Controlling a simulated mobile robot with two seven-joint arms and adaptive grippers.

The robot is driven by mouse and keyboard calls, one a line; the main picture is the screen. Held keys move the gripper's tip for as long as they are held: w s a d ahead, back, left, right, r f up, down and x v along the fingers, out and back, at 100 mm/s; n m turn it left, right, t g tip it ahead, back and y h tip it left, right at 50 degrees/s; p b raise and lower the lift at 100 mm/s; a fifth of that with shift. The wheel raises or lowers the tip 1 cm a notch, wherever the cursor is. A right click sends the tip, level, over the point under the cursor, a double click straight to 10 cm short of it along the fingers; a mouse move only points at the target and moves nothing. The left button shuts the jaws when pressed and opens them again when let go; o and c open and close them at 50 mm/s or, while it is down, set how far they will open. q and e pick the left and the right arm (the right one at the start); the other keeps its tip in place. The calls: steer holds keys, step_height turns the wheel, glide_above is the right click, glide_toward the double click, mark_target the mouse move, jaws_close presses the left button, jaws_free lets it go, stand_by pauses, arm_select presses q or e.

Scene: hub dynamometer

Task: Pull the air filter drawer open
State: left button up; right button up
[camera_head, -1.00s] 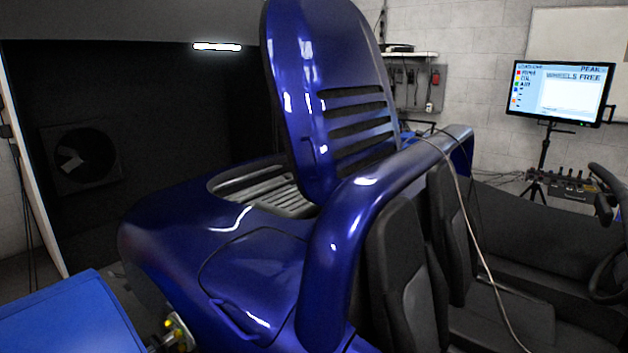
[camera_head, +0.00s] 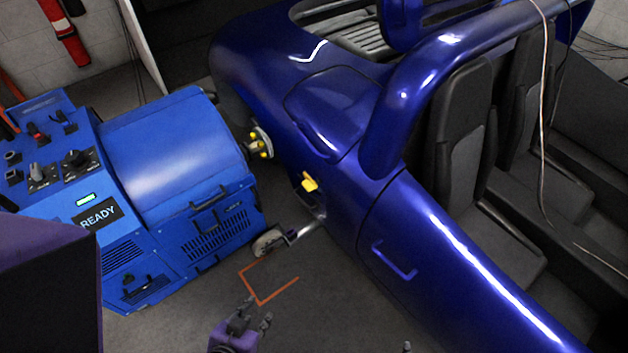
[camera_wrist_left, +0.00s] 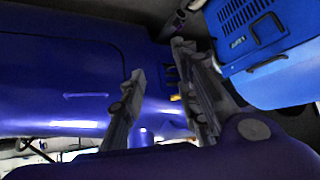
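The blue dynamometer unit has a front panel with a dark slotted grille (camera_head: 215,238) and a bar handle (camera_head: 208,196) above it. I take this panel as the air filter drawer; it looks flush with the unit. In the left wrist view the grille (camera_wrist_left: 243,12) shows at upper right. My left gripper (camera_head: 256,312) is low in the head view, below and right of the panel and apart from it. In the left wrist view its fingers (camera_wrist_left: 160,62) are spread with nothing between them. A small grey tip at the bottom edge may be my right gripper (camera_head: 407,347).
The blue car (camera_head: 400,215) stands close on the right, with a yellow-studded hub (camera_head: 260,143) facing the unit. The unit's display (camera_head: 97,214) reads READY.

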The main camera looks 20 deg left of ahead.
steer(key=shift+w+r, duration=0.15)
steer(key=shift+w, duration=0.15)
